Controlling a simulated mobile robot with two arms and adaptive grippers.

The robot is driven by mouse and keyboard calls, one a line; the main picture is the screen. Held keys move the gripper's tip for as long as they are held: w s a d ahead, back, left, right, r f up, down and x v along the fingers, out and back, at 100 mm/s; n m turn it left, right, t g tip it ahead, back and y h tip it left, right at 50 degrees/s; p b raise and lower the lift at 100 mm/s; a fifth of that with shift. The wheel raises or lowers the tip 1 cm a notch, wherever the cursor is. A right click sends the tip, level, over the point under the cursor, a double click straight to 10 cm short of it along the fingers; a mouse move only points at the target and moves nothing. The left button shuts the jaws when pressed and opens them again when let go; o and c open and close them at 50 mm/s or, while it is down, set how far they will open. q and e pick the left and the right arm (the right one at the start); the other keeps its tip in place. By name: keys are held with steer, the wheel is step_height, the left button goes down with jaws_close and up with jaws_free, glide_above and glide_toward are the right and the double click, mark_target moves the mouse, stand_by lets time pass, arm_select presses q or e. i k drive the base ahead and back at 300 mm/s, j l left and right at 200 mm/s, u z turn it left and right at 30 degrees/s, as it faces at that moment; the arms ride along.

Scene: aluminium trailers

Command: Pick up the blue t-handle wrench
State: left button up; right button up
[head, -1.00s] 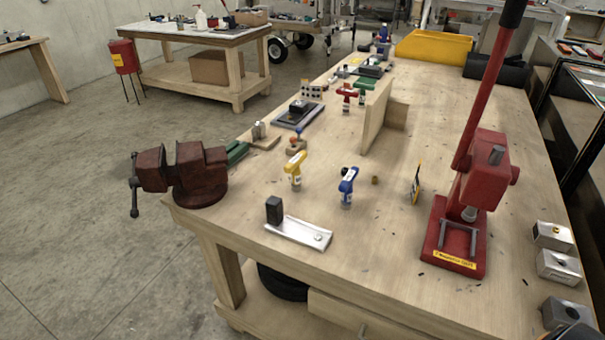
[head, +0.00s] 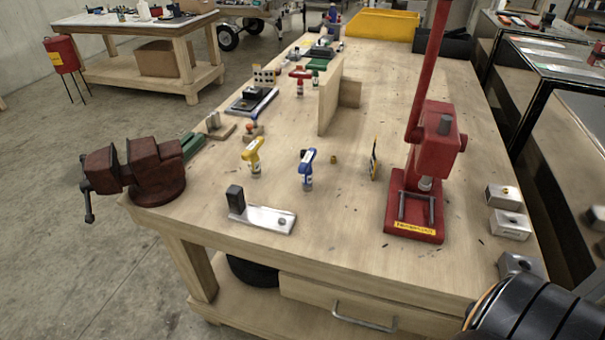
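The blue t-handle wrench (head: 307,168) stands upright on the wooden workbench (head: 330,228), near the middle of its front part. It has a blue handle with a white label and a pale lower end. A similar yellow t-handle wrench (head: 253,157) stands to its left, and a red one (head: 300,80) stands farther back. Neither gripper shows in the head view. A black rounded part at the bottom right corner looks like part of my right arm.
A red vise (head: 150,170) sits at the bench's left corner. A tall red press (head: 425,170) stands right of the blue wrench. A metal plate with a black block (head: 262,217) lies in front. An upright wooden board (head: 330,95) stands behind. Metal blocks (head: 510,224) line the right edge.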

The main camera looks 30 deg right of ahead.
mark_target(304, 169)
steer(key=i+j, duration=0.2)
steer(key=i+j+z, duration=0.65)
steer(key=j+z, duration=0.15)
steer(key=z, duration=0.95)
